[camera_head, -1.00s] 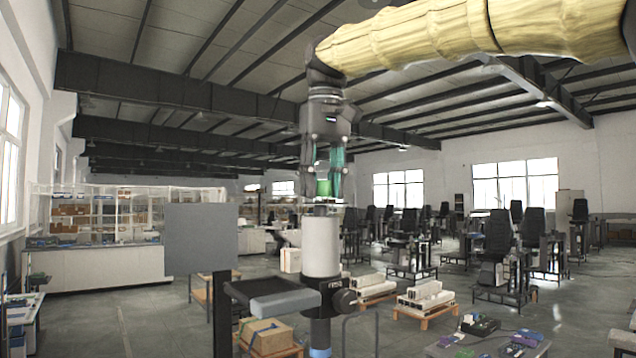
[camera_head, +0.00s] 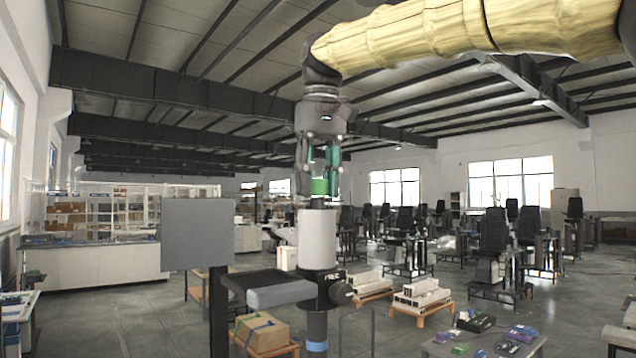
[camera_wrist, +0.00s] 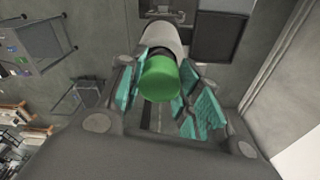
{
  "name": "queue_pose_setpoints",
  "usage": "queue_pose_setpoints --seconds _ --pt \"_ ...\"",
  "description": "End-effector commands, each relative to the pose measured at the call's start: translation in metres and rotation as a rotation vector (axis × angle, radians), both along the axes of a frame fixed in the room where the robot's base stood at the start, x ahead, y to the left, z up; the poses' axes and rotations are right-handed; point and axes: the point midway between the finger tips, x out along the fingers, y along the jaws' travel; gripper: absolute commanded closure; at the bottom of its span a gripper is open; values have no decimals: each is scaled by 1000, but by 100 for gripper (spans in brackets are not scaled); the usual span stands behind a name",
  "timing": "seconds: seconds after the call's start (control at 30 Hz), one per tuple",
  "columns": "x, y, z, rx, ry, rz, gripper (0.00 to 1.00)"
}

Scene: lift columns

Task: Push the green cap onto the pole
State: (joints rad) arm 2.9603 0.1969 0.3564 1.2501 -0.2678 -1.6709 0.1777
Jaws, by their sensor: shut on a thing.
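The green cap (camera_head: 319,187) is between the fingers of my gripper (camera_head: 319,191), which is shut on it and points straight down. Teal pads line the fingers on both sides. The pole (camera_head: 318,240) is a thick white upright cylinder directly below the cap. In the wrist view, the round end of the cap (camera_wrist: 159,79) covers part of the white pole (camera_wrist: 166,38). Whether the two are exactly in line cannot be told.
A grey flat panel (camera_head: 197,234) stands left of the pole, and a dark padded arm (camera_head: 282,291) joins the pole's lower part. A carton on a pallet (camera_head: 262,333) and pallets with white parts (camera_head: 420,293) are on the floor. Chairs stand at the back right.

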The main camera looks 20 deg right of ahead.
Motion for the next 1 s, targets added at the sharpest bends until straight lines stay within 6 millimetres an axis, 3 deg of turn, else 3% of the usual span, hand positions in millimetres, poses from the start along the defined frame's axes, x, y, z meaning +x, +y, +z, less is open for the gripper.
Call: queue_pose_setpoints --seconds 1.0 --pt "-1 0 -10 0 0 0 96"
